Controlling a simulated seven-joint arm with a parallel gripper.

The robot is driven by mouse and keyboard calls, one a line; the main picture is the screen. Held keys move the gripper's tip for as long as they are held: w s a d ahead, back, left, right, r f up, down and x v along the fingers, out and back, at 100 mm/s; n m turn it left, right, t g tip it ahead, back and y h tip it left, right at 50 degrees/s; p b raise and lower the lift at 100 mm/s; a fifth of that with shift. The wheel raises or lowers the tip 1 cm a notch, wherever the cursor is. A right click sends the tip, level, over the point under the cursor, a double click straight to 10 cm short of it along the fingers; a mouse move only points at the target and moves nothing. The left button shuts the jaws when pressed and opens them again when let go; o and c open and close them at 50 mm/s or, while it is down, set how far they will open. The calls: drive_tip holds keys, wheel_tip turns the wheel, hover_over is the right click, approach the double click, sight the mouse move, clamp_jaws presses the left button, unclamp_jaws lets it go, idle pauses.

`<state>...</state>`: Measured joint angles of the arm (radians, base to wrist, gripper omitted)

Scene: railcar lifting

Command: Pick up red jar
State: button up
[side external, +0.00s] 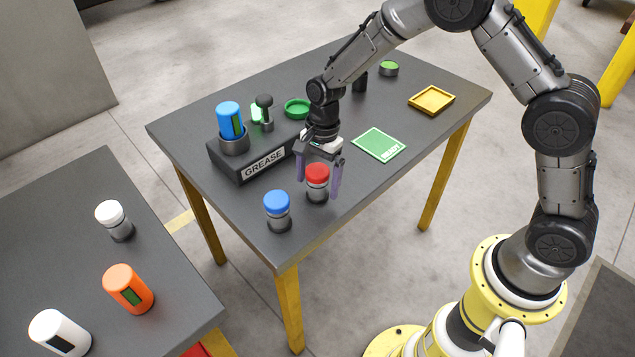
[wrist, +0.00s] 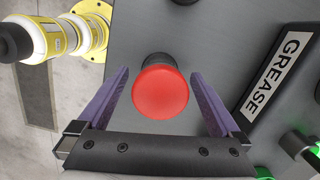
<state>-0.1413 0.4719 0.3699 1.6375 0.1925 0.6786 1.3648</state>
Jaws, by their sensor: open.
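The red jar (side external: 317,183) has a red lid and a grey body and stands upright on the dark table, near its front corner. My gripper (side external: 320,180) is over the jar, pointing down. In the wrist view my gripper (wrist: 160,100) is open, with one purple finger on each side of the lid. Gaps show between the lid and both fingers.
A blue-lidded jar (side external: 277,211) stands close by to the left. A GREASE holder (side external: 262,160) with a blue canister (side external: 230,120) is behind. A green READY mat (side external: 379,145) and a yellow tray (side external: 432,100) lie to the right. A second table (side external: 60,220) holds several containers.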

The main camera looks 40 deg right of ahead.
drive_tip(key=shift+f, duration=0.25)
drive_tip(key=c, duration=1.5)
drive_tip(key=shift+r, duration=0.15)
